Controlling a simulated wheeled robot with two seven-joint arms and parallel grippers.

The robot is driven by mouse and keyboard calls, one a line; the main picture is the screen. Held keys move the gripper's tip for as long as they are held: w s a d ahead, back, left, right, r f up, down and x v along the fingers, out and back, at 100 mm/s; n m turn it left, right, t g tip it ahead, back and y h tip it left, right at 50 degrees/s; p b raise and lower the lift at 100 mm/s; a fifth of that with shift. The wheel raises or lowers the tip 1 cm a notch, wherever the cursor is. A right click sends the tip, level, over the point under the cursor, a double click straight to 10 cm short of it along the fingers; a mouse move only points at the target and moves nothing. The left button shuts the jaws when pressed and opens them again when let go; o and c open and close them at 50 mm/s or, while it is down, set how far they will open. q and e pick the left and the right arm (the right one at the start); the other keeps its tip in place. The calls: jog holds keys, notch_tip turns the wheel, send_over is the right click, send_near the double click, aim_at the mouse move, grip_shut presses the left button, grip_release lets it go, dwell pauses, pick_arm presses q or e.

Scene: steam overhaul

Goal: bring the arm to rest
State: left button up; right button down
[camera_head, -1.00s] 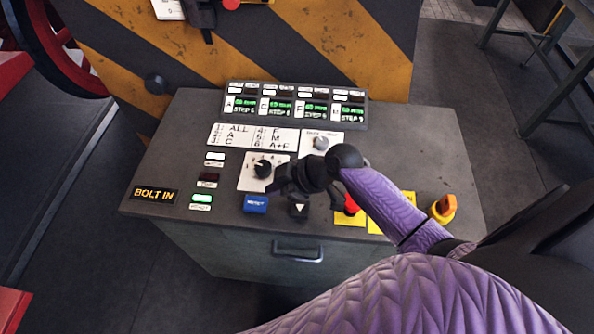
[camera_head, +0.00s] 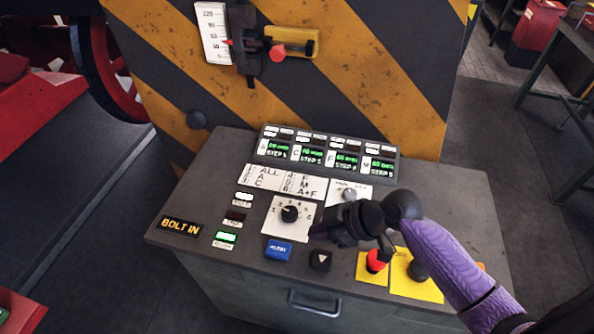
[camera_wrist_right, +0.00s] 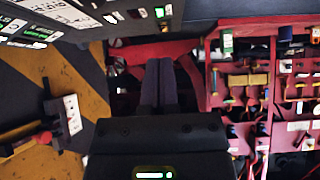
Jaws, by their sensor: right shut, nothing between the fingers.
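My right arm, in a purple sleeve, comes in from the lower right of the head view. Its black gripper (camera_head: 330,226) is above the control desk (camera_head: 215,180), close to the rotary selector knob (camera_head: 290,213) and apart from it as far as I can tell. In the right wrist view the two fingers (camera_wrist_right: 159,85) lie together, shut with nothing between them. My left gripper is in neither view.
The desk carries a display panel (camera_head: 328,150), a blue button (camera_head: 279,250), a red knob (camera_head: 377,260) and a "BOLT IN" sign (camera_head: 180,227). A striped panel (camera_head: 370,70) with a gauge (camera_head: 214,32) stands behind. In the wrist view, a red tool rack (camera_wrist_right: 214,100) stands at right.

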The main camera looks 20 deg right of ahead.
jog(key=s+a+m+g+h, duration=0.1)
jog(key=s+m+g+h, duration=0.1)
jog(key=s+m+h, duration=0.9)
jog(key=s+f+n+g+y+b, duration=0.1)
jog(key=s+f+y+b, duration=0.2)
jog(key=f, duration=1.1)
jog(key=s+f+n+g+y+b, duration=0.1)
jog(key=s+f+b, duration=0.3)
jog(key=f, duration=0.9)
jog(key=s+d+f+b, duration=0.3)
jog(key=s+f+b, duration=0.2)
jog(key=s+f, duration=0.7)
notch_tip(320, 180, down, 3)
jog(key=shift+s+g+h+b, duration=0.2)
jog(key=shift+g+h+b, duration=0.1)
jog(key=shift+g+b, duration=0.1)
jog(key=shift+d, duration=0.15)
